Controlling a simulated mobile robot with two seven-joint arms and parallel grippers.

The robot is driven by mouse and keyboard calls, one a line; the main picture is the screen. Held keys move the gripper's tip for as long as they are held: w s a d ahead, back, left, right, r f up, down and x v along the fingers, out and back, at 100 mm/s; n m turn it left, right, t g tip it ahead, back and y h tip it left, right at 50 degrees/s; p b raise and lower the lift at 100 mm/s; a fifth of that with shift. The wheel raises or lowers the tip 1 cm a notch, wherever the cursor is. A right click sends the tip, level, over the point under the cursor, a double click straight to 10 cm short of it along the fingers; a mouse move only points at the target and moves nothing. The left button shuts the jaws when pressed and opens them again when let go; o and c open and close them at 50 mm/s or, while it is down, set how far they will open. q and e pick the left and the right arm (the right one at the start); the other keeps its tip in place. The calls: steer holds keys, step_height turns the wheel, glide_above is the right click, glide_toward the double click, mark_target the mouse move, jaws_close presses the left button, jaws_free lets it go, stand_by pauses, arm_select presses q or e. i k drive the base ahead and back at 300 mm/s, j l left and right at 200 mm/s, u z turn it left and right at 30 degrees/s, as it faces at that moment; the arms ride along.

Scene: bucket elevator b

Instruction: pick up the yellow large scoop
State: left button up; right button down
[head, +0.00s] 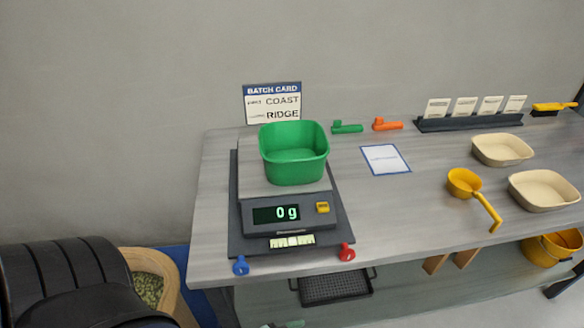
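The yellow large scoop (465,183) lies on the right part of the grey bench. Its round bowl is to the upper left, and its handle (488,212) points down and right, toward the bench's front edge. It lies apart from the two cream trays. Neither of my grippers is in view, and nothing visible is holding the scoop.
A scale (262,215) reading 0 g holds a green tub (294,155). Cream trays (503,150) (543,191) lie beside the scoop. A card rack (470,123) stands behind; a yellow bucket (552,250) is below. The bench (400,215) is clear left of the scoop.

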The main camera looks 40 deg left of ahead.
mark_target(462, 184)
steer(key=u, duration=0.25)
steer(key=i+l+u, duration=0.15)
steer(key=l+u, duration=0.15)
steer(key=u, duration=0.15)
steer(key=i+l+u, duration=0.1)
steer(key=l+u, duration=0.2)
steer(key=u, duration=0.2)
steer(key=l+u, duration=0.3)
steer(key=l, duration=0.6)
